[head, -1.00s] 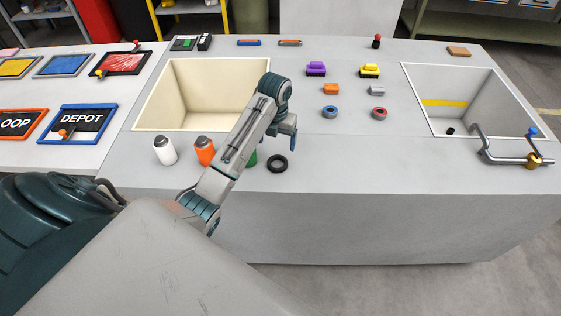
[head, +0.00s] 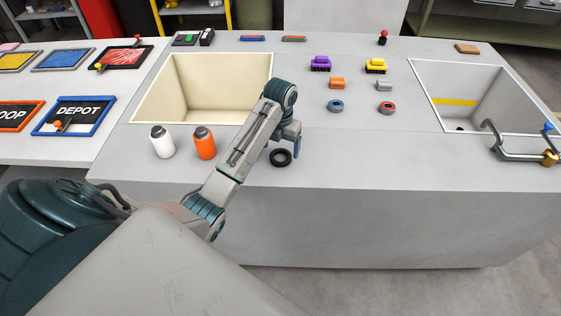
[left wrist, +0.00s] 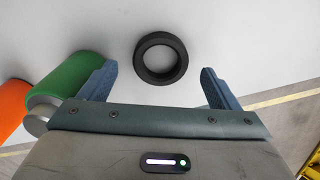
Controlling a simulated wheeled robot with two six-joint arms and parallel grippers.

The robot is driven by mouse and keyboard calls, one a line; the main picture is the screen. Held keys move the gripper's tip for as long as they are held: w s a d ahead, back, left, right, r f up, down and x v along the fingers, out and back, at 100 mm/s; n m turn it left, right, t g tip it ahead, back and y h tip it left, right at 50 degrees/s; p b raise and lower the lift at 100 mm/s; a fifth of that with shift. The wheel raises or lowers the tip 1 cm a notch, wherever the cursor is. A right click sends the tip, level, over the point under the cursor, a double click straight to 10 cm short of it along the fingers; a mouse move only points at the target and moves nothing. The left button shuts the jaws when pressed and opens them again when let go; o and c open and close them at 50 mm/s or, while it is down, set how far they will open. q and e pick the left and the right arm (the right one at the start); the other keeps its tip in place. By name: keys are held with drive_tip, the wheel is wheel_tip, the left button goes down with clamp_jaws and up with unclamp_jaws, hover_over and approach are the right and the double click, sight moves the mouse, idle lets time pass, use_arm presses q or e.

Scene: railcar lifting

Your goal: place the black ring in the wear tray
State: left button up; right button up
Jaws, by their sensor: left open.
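The black ring (head: 280,157) lies flat on the grey counter near its front edge. It also shows in the left wrist view (left wrist: 161,58), between and just ahead of the two blue fingertips. My left gripper (head: 296,148) is open and empty, hanging over the counter just beside and above the ring. I can read no "wear" label on any. My right gripper is not in view.
White (head: 162,142) and orange (head: 204,143) bottles stand left of my arm. A green can (left wrist: 72,88) is close beside the left finger. A cream basin (head: 195,89) is behind; a grey sink (head: 485,95) with a bent pipe is at the right.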

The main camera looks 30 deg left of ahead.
sight(280, 155)
use_arm(q)
drive_tip(key=shift+f, duration=1.6)
drive_tip(key=shift+d, duration=0.1)
drive_tip(key=shift+c, duration=0.4)
drive_tip(key=c, duration=1.1)
drive_tip(key=shift+o, duration=0.2)
drive_tip(key=shift+r, duration=0.15)
